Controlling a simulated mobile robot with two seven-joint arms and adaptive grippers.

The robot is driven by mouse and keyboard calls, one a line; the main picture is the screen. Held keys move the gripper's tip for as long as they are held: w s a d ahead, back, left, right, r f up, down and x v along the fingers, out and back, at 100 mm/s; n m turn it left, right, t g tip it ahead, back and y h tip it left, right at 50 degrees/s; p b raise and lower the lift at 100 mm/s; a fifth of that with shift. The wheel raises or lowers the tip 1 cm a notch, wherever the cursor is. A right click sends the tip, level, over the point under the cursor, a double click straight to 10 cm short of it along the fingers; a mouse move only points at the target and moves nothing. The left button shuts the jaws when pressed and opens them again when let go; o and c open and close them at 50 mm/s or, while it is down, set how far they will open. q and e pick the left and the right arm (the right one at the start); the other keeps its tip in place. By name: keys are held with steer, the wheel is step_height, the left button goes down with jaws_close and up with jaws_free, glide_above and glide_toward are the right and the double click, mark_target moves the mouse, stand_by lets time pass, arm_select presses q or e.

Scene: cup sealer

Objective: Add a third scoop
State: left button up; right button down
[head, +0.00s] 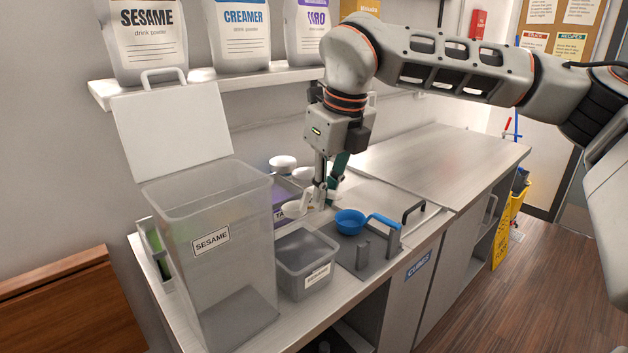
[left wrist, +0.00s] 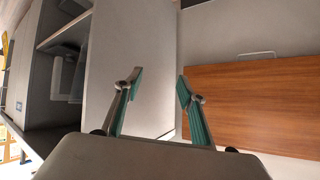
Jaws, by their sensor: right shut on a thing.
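My right gripper (head: 326,192) reaches down over the counter, shut on what looks like a white scoop (head: 292,208); its fingers hide part of the handle. The scoop's pale bowl is at the left of the fingers, close to a purple-fronted container (head: 284,194) whose label is partly hidden. A blue scoop (head: 350,219) with a blue handle rests at a grey stand on the counter. A tall clear bin labelled SESAME (head: 228,225) stands at front left, its white lid (head: 165,130) raised. My left gripper (left wrist: 158,84) is open and empty in the left wrist view.
A small grey open bin (head: 303,265) stands between the sesame bin and the blue scoop. Large powder containers (head: 240,35) line the wall shelf (head: 115,92). The far right counter (head: 440,155) is clear. A brown wooden surface (left wrist: 260,105) lies near my left gripper.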

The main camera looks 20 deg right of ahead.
steer(key=shift+f, duration=0.35)
steer(key=shift+s+f, duration=0.15)
steer(key=shift+f, duration=0.05)
steer(key=shift+s+b+x, duration=0.2)
steer(key=shift+b+x, duration=0.55)
steer(key=shift+x, duration=0.35)
arm_select(q)
step_height(320, 180, down, 7)
steer(key=s+d+b, duration=0.1)
steer(key=d+b, duration=0.1)
steer(key=b, duration=0.4)
steer(key=shift+s+d+h, duration=0.15)
steer(key=shift+s+h, duration=0.15)
arm_select(e)
steer(key=s+x, duration=0.1)
steer(key=x, duration=0.8)
steer(key=shift+s+d+f, duration=0.25)
steer(key=shift+d+f, duration=0.15)
steer(key=shift+f, duration=0.05)
arm_select(q)
steer(key=shift+w+r, duration=0.1)
steer(key=shift+r, duration=0.1)
steer(key=shift+f, duration=0.2)
arm_select(e)
steer(key=shift+f, duration=0.2)
